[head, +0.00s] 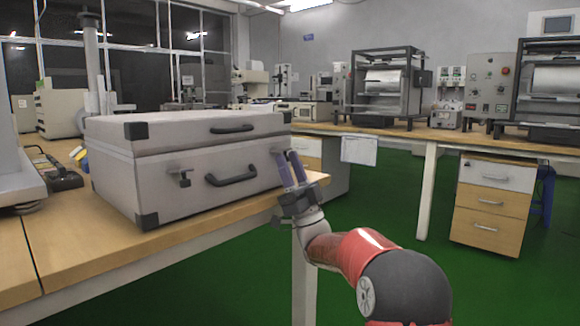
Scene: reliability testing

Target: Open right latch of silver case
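The silver case (200,168) stands closed on the wooden table, with black corners and a dark handle (231,175) on its front. Its left latch (183,179) shows on the front, left of the handle. The right latch is not clearly seen; my gripper is in front of that end of the case. My gripper (286,156) points up at the case's right front end, its two bluish fingers a little apart with nothing seen between them. I cannot tell whether the fingers touch the case.
The wooden table's (110,262) front edge runs below the case, and its right corner is close to my gripper. Dark equipment (55,178) lies left of the case. Machines (385,85) stand on the back bench.

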